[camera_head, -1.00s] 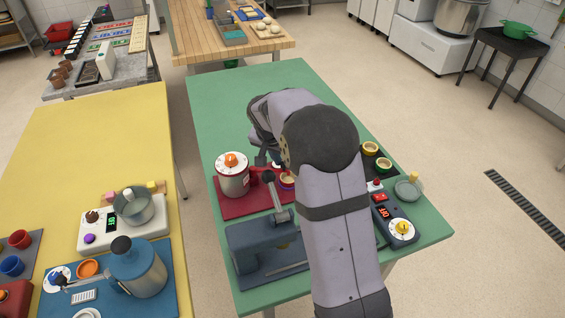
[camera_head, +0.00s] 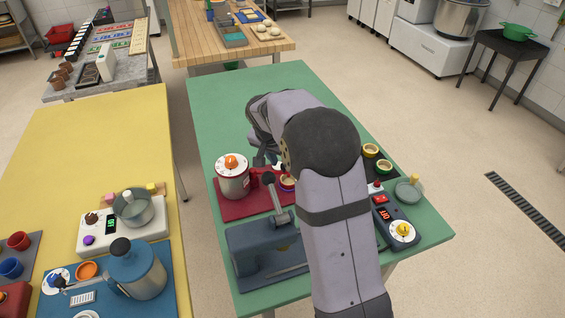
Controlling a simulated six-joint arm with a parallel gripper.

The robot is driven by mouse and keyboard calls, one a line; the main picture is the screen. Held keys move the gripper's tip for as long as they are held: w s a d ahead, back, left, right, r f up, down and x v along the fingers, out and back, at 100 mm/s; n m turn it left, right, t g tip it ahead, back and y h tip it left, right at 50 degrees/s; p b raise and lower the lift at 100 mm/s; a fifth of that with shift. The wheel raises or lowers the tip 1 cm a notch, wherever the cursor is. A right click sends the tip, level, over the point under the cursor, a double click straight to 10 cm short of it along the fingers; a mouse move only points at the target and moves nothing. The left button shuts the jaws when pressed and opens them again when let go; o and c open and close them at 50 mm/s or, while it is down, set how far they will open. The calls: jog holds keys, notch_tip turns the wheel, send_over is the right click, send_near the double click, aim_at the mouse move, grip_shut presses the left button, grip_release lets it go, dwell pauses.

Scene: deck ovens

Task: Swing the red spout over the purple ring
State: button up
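My gripper (camera_head: 261,160) is just above and behind the spout, right of the pot's lid. Its fingertips are small, dark and partly hidden by my arm, so its opening and any contact with the spout cannot be told.
A blue-grey press with a raised lever (camera_head: 268,251) stands in front of the red mat. The far part of the green table (camera_head: 235,95) is clear.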

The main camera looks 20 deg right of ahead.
jog(key=b+v, duration=0.1)
jog(key=v, duration=0.6)
jog(key=shift+f, duration=0.15)
